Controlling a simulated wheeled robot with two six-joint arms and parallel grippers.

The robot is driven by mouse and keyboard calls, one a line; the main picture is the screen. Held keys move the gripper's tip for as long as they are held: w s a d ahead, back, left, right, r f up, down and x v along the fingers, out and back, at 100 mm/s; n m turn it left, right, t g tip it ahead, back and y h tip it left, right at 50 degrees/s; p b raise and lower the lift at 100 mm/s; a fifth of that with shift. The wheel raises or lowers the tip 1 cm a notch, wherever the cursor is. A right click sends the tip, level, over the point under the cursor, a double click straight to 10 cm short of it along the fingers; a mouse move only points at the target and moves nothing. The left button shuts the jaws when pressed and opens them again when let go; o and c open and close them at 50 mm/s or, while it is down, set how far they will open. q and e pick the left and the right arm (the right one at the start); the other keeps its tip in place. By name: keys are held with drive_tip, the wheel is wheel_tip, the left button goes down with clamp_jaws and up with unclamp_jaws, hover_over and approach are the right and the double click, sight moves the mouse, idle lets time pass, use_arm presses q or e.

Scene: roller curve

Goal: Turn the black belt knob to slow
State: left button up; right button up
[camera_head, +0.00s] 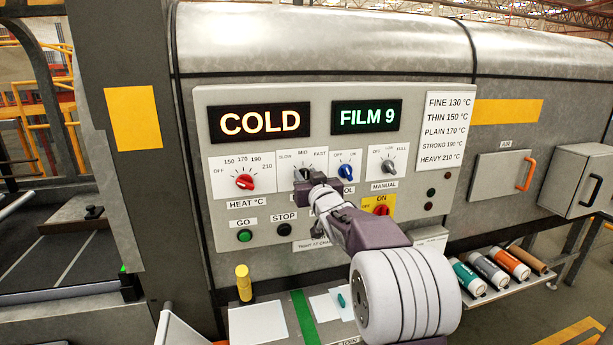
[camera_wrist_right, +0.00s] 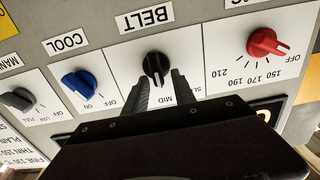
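The black belt knob (camera_wrist_right: 156,66) sits on a white plate under the BELT label in the right wrist view, which shows the panel upside down. Its pointer mark seems to face the MID side. My left gripper is not in view.
The red heat knob (camera_head: 244,182) is left of the belt knob and the blue cool knob (camera_head: 346,172) is right. A grey manual knob (camera_head: 389,166), green GO button (camera_head: 244,236) and red switch (camera_head: 381,210) share the panel. A yellow cylinder (camera_head: 243,283) stands below.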

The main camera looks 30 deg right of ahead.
drive_tip(key=shift+d, duration=0.15)
clamp_jaws()
drive_tip(key=shift+f, duration=0.1)
drive_tip(key=shift+f+n+b, duration=0.15)
drive_tip(key=shift+n+b, duration=0.35)
drive_tip(key=shift+b, duration=0.15)
drive_tip(key=shift+a+n+b, duration=0.3)
drive_tip(key=shift+n+b, duration=0.65)
drive_tip(key=shift+n, duration=0.15)
drive_tip(key=shift+w+a+f+n+b, duration=0.15)
drive_tip(key=shift+n+b, duration=0.55)
drive_tip(key=shift+n, duration=0.4)
drive_tip(key=shift+s+a+r+n+b, duration=0.1)
drive_tip(key=shift+n+b, duration=0.6)
drive_tip(key=shift+n, duration=0.4)
drive_tip(key=shift+f, duration=0.1)
drive_tip(key=shift+o, duration=1.6)
unclamp_jaws()
